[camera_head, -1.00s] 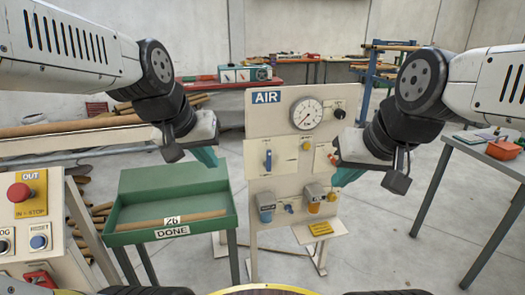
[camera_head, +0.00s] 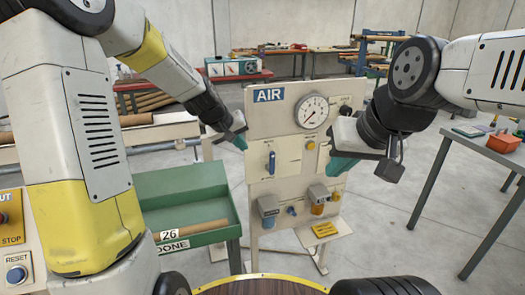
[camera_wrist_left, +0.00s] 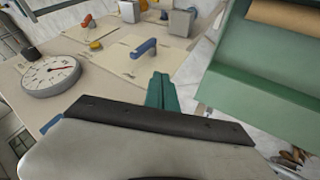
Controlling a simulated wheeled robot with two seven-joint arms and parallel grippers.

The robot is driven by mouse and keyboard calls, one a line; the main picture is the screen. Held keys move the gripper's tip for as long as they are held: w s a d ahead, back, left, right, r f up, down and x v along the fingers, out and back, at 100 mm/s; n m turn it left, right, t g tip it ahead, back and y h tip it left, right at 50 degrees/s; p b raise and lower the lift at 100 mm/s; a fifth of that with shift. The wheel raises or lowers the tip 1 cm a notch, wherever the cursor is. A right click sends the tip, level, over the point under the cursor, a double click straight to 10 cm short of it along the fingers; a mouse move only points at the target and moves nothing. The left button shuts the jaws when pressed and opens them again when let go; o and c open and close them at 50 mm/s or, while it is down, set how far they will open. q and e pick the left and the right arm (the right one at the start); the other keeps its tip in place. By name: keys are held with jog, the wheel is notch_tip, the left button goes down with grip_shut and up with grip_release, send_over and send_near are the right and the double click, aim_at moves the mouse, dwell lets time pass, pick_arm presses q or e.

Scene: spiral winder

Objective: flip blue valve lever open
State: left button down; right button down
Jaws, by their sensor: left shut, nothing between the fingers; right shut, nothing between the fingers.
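The blue valve lever (camera_head: 271,162) is on the left part of the AIR panel (camera_head: 262,125), and its handle stands upright along the panel face. It also shows in the left wrist view (camera_wrist_left: 143,48), just beyond my fingertips. My left gripper (camera_head: 241,143) is shut and empty, to the upper left of the lever and apart from it. Its green fingers also show in the left wrist view (camera_wrist_left: 161,84). My right gripper (camera_head: 335,168) is shut and empty, in front of the panel's right side, hiding part of it.
The panel carries a round gauge (camera_head: 312,111), a yellow knob (camera_head: 311,145) and filter units (camera_head: 268,209) below. A red lever (camera_wrist_left: 88,21) shows in the left wrist view. A green tray (camera_head: 180,183) marked DONE stands left of the panel. A table (camera_head: 469,146) stands right.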

pick_arm(q)
send_near(272, 164)
jog(key=w+a+f, duration=0.1)
jog(key=w+f, duration=0.2)
jog(key=f, duration=0.1)
jog(key=shift+w+d+r, duration=0.15)
jog(key=shift+w+d, duration=0.3)
jog(key=shift+d, duration=0.15)
dwell(0.4)
